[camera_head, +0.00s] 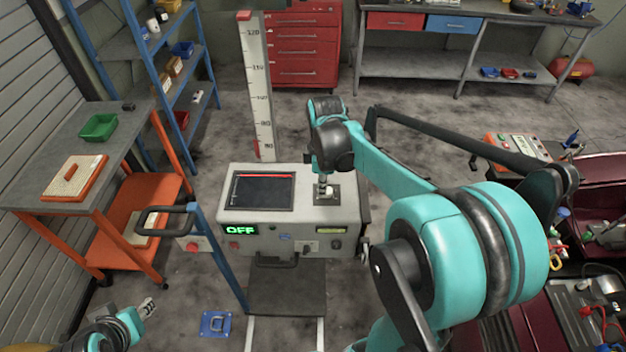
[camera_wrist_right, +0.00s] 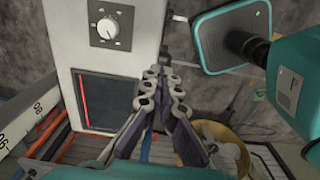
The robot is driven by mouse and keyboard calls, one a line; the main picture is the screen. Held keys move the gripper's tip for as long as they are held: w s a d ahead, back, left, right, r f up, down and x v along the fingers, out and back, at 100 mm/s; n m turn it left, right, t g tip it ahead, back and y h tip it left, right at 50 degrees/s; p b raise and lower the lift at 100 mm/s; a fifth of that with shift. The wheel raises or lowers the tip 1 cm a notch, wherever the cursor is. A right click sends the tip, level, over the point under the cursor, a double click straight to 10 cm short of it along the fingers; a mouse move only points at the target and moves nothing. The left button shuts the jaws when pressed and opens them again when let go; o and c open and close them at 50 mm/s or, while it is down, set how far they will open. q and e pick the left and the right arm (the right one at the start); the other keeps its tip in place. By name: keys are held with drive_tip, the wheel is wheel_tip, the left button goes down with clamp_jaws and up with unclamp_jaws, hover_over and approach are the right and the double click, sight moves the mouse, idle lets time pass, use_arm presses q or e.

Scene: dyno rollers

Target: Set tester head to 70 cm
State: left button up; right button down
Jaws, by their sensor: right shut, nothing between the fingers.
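The tester (camera_head: 225,212) is a pale box with a dark screen (camera_head: 262,193) bearing a red line. A green display (camera_head: 240,229) on its front reads OFF. Behind it stands a tall white scale post (camera_head: 257,80), its lowest label seeming to be 80, with a red marker (camera_head: 257,149) beside it. In the right wrist view the gripper (camera_wrist_right: 160,72) is shut and empty, apart from the knob (camera_wrist_right: 108,28). My left gripper (camera_head: 147,307) is low at left; its opening is unclear.
A blue-framed trolley handle (camera_head: 165,210) stands left of the tester. A red drawer cabinet (camera_head: 303,45) and a workbench (camera_head: 420,65) are behind, with open floor between.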

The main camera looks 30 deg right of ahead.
drive_tip(key=b, duration=0.4)
hover_over(321, 237)
drive_tip(key=f, duration=1.3)
drive_tip(key=shift+w+d+f, duration=0.1)
drive_tip(key=shift+d+f, duration=0.1)
drive_tip(key=shift+f, duration=0.05)
wheel_tip(321, 237, down, 13)
drive_tip(key=b, duration=0.9)
drive_tip(key=shift+b, duration=0.35)
drive_tip(key=shift+r, duration=0.15)
